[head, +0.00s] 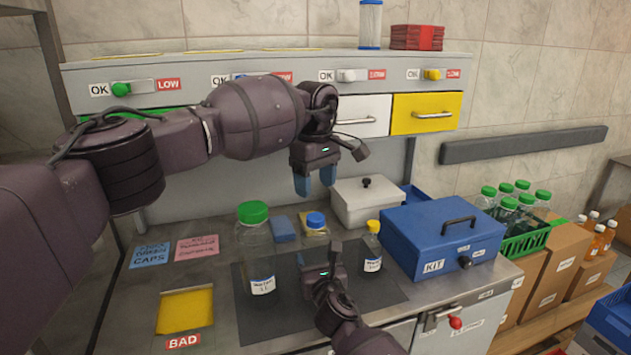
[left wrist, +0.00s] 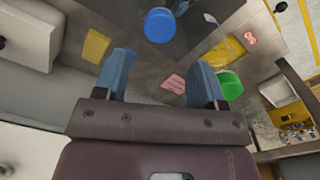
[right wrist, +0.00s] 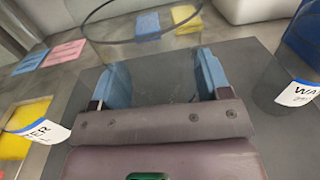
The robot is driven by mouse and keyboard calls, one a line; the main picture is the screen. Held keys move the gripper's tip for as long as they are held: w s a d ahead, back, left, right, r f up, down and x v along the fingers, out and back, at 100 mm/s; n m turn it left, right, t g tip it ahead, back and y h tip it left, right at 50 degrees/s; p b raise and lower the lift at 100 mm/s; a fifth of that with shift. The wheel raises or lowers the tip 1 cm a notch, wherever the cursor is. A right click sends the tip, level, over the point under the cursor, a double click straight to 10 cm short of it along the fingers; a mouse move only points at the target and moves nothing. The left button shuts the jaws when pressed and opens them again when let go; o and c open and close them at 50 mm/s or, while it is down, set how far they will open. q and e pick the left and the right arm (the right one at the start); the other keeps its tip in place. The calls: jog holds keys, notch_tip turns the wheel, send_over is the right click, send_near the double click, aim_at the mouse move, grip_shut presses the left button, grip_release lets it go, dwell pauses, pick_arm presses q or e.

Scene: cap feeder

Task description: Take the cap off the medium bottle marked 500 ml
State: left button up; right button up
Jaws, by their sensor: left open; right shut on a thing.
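The medium bottle (head: 314,234) is clear, with a blue cap (head: 316,219), and stands between a larger green-capped bottle and a smaller yellow-capped one. Its label is hidden behind my right gripper (right wrist: 161,68), which is shut on the bottle's body from the near side. The right wrist view shows the clear bottle wall between the fingers. My left gripper (head: 316,184) is open and points down above the blue cap, apart from it. In the left wrist view the cap (left wrist: 160,25) lies beyond the gap between the open fingertips (left wrist: 162,62).
The large green-capped bottle (head: 257,250) stands close on the left, the yellow-capped bottle (head: 373,250) on the right. A blue KIT box (head: 442,240) and a white lidded box (head: 366,203) stand behind and right. The yellow BAD opening (head: 186,311) is front left.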

aim_at(316, 217)
pick_arm(q)
jog(key=m, duration=0.9)
jog(key=shift+m, duration=0.3)
jog(key=shift+f, duration=4.05)
